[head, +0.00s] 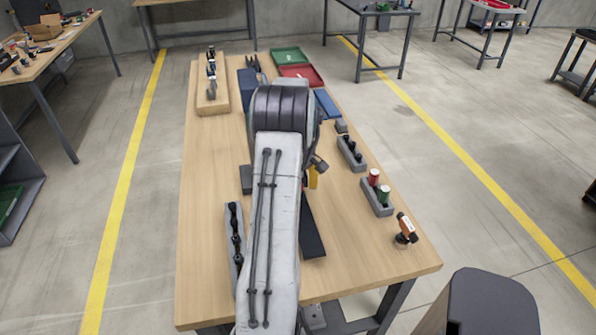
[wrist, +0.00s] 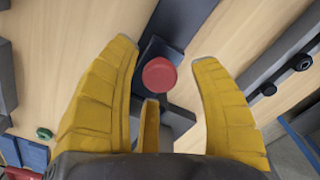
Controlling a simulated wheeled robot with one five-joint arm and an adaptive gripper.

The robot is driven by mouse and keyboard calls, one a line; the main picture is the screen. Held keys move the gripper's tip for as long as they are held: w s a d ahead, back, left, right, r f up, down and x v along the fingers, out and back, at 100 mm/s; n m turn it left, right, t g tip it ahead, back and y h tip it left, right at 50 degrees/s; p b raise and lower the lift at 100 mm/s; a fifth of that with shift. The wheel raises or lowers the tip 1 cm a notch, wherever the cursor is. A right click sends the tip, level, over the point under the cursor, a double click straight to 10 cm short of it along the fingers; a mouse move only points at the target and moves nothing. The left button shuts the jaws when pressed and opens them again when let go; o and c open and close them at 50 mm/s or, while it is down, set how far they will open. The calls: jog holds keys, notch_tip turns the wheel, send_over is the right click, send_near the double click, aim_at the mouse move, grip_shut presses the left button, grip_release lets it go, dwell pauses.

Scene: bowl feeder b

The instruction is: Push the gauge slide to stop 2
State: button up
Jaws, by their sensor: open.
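My gripper (wrist: 165,54) is open in the wrist view, with its yellow fingers spread and nothing between them that I can see held. A red round knob (wrist: 160,74) shows between the fingers, on a dark rail (wrist: 178,28); it looks like the gauge slide's knob. I cannot tell if any finger touches it. In the head view a bit of a yellow finger (head: 313,180) shows beside my arm. A dark flat bar (head: 312,232), probably the same rail, lies partly behind my arm. No stop marks can be read, so the slide's stop is unclear.
The wooden table (head: 365,262) holds a grey block with dark pegs (head: 234,236) on the left, and a grey block (head: 383,207) with red and green cylinders plus an orange-brown part (head: 405,229) on the right. Green (head: 288,55) and red (head: 308,73) trays lie at the back.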

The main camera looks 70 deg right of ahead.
notch_tip(320, 180, up, 12)
jog(key=shift+f, duration=0.25)
dwell(0.3)
dwell(0.7)
